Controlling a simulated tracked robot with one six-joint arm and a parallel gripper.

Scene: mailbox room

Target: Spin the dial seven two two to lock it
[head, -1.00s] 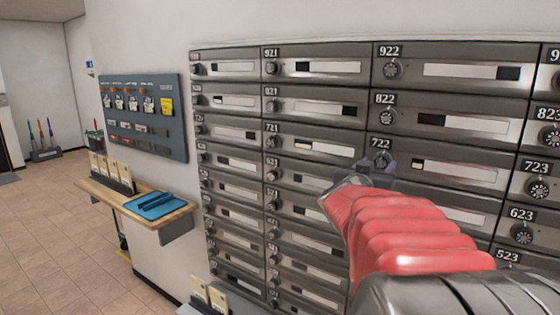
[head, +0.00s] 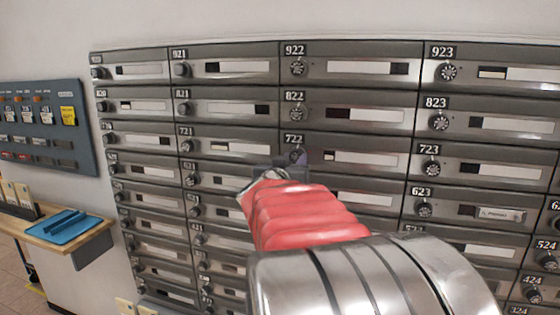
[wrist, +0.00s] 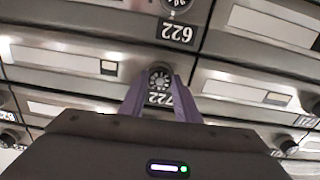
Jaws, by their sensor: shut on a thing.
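The dial of mailbox 722 (head: 297,155) is a small dark round knob below its number plate, partly hidden by my gripper in the head view. My gripper (head: 284,168) is at this dial, with my red arm cover reaching up to it. In the wrist view, which shows the boxes upside down, the two purple fingers of my gripper (wrist: 158,84) stand on either side of the 722 dial (wrist: 159,77) and are shut on it. The dial's pointer position is too small to read.
Mailboxes with like dials surround it: 822 (head: 296,114) above, 723 (head: 431,168) to the right, 721 (head: 187,147) to the left. A wooden shelf (head: 88,238) with a blue tray (head: 66,226) juts out at the left, below a grey wall board (head: 45,125).

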